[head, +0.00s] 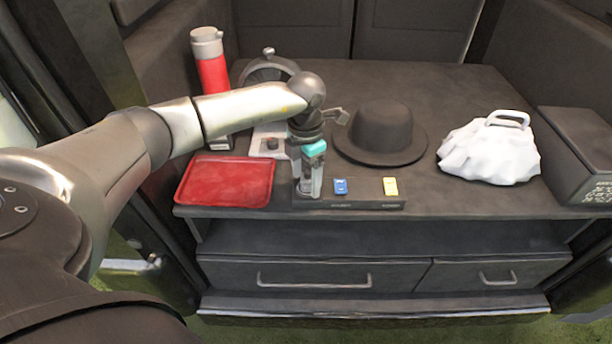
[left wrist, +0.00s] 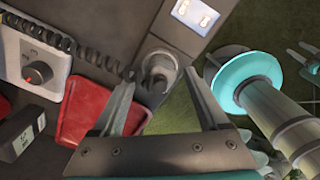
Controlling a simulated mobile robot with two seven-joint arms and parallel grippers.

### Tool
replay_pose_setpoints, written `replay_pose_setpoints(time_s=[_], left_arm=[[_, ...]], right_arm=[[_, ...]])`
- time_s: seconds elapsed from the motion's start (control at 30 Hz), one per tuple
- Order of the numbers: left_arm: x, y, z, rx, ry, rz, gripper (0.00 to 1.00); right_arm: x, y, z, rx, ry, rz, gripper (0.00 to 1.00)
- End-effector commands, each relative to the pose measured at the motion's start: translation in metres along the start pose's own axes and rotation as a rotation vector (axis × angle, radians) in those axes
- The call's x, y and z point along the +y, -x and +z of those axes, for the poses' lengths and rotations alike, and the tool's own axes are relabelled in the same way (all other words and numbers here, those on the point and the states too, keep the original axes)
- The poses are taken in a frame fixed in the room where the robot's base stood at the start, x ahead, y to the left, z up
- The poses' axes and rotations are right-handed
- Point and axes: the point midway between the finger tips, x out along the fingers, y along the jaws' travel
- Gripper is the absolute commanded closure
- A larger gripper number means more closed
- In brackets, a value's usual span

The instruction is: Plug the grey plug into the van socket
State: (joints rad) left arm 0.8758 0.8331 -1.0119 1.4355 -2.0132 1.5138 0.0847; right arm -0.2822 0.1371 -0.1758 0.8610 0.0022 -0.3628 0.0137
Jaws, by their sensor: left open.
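The grey plug (left wrist: 160,72) shows in the left wrist view as a short round grey piece at the end of a black coiled cord (left wrist: 102,62). It stands at the left end of the dark socket strip (head: 362,205). I cannot tell whether it is seated in a socket. My left gripper (head: 308,190) points down over that end of the strip. In the left wrist view its open fingers (left wrist: 161,80) are on either side of the plug, with a gap visible around it. In the head view the fingers mostly hide the plug.
A blue piece (head: 341,186) and a yellow piece (head: 390,186) sit along the strip. A red tray (head: 226,181) lies to the left, with a knobbed white box (left wrist: 33,68) behind. A red flask (head: 212,75), black hat (head: 381,133) and white bag (head: 489,152) stand around.

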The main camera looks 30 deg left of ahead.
Motion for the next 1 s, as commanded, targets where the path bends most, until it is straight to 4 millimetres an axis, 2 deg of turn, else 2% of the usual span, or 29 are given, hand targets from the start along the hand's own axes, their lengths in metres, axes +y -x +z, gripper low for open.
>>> replay_pose_setpoints(time_s=[0.23, 0.37, 0.6, 0.8, 1.0], left_arm=[[0.000, 0.000, 0.000, 0.000, 0.000, 0.000, 0.23], [0.001, 0.018, 0.001, -0.003, 0.000, 0.001, 0.23], [0.001, 0.055, 0.000, -0.002, 0.000, 0.002, 0.23], [0.001, 0.105, 0.001, -0.005, 0.001, 0.002, 0.23], [0.000, 0.139, 0.001, -0.002, -0.001, 0.000, 0.23]], right_arm=[[-0.002, 0.003, -0.004, 0.001, 0.000, -0.003, 0.50], [0.003, 0.003, 0.006, -0.004, 0.001, 0.003, 0.50], [0.014, 0.005, 0.029, -0.008, 0.003, 0.015, 0.50], [0.006, 0.018, 0.039, -0.022, 0.004, 0.004, 0.50], [0.000, 0.026, 0.044, -0.033, 0.006, -0.005, 0.50]])
